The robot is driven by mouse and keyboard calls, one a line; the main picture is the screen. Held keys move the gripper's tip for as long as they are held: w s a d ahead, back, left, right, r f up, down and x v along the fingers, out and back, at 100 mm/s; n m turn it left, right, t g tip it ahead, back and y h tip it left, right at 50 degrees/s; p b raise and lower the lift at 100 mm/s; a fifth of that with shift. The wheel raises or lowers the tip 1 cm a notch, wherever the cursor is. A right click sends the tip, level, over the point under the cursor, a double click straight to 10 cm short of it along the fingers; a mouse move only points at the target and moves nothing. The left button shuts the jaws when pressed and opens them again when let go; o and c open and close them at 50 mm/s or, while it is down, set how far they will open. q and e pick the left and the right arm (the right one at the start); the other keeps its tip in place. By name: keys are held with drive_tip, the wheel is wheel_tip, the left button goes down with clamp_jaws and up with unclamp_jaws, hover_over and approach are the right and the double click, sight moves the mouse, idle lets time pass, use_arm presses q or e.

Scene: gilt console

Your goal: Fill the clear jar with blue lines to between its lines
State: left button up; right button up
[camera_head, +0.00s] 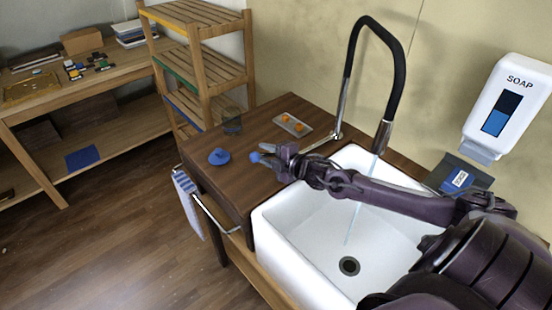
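A clear jar (232,123) stands near the back left of the wooden counter. It is small and see-through here, and I cannot make out its lines or its content. My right gripper (270,157) is low over the counter, left of the sink and to the right of the jar, apart from it. A small blue piece (255,157) shows at its fingertips; I cannot tell whether it is held. A thin stream of water (359,200) runs from the black faucet (400,65) into the white sink (310,235). My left gripper is out of view.
A blue knobbed object (219,157) lies on the counter (255,190) left of my gripper. A tray (293,124) with orange pieces lies behind. A soap dispenser (507,105) hangs on the wall. A striped towel (187,203) hangs from the front rail.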

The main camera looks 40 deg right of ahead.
drive_tip(key=v, duration=0.4)
drive_tip(key=shift+s, duration=0.4)
drive_tip(key=shift+s+d+r, duration=0.1)
drive_tip(key=shift+s+r, duration=0.2)
drive_tip(key=shift+s, duration=0.25)
